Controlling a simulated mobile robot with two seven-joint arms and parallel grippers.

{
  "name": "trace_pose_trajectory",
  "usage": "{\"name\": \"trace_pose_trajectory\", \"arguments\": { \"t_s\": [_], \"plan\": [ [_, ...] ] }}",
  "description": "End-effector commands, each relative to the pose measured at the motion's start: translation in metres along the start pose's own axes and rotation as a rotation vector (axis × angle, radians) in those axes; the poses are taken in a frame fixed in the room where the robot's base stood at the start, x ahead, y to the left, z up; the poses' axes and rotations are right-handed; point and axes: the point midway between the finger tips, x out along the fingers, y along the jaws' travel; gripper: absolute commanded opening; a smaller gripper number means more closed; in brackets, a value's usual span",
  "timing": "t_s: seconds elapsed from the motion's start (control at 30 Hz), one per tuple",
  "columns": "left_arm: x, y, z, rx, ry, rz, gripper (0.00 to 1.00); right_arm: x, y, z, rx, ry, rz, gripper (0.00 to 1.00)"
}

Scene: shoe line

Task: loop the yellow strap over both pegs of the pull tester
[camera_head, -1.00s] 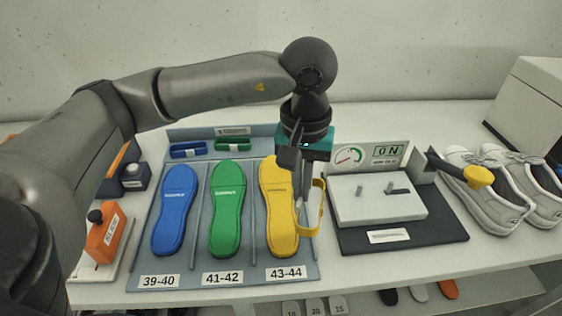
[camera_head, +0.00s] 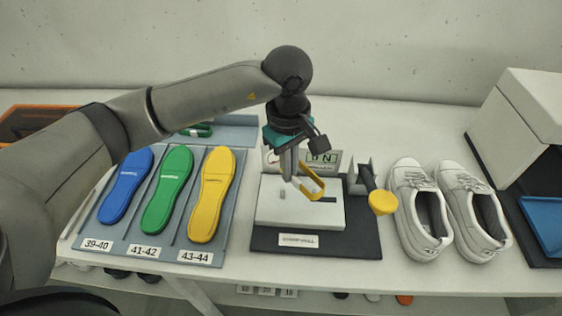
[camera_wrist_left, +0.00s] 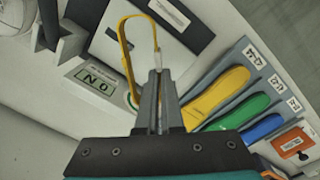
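The yellow strap (camera_head: 316,191) is a narrow loop hanging from my left gripper (camera_head: 290,176), which is shut on it; the strap also shows in the left wrist view (camera_wrist_left: 124,52). The gripper and strap are over the white block (camera_head: 270,214) of the pull tester (camera_head: 345,245). One short grey peg (camera_head: 282,194) shows on the block, left of the strap. The other peg is hidden, apparently behind the gripper or strap. I cannot tell whether the strap touches the block; it is not seen around the visible peg. My right gripper is not in view.
A lever with a yellow knob (camera_head: 383,203) stands at the tester's right, close to the strap. White shoes (camera_head: 418,215) are farther right. A rack with blue, green and yellow insoles (camera_head: 212,195) lies left.

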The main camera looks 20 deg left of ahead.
Motion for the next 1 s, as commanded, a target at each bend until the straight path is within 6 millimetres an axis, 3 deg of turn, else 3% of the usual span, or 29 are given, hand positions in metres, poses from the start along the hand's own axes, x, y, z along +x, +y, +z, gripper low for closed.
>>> {"name": "trace_pose_trajectory", "arguments": {
  "t_s": [0.03, 0.1, 0.4, 0.6, 1.0],
  "plan": [
    [-0.005, 0.004, 0.000, -0.103, -0.005, -0.004, 0.00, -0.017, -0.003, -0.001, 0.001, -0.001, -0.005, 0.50],
    [-0.003, 0.008, -0.002, -0.249, -0.005, -0.006, 0.00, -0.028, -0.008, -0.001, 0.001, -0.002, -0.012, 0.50],
    [0.011, 0.014, -0.009, -0.718, 0.011, -0.019, 0.00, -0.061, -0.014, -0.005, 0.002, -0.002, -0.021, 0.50],
    [0.018, 0.014, -0.010, -0.825, 0.018, -0.021, 0.00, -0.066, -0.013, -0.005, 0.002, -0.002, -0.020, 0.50],
    [0.036, 0.013, -0.010, -0.829, 0.017, -0.022, 0.00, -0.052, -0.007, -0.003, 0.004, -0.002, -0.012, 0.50]
  ]
}}
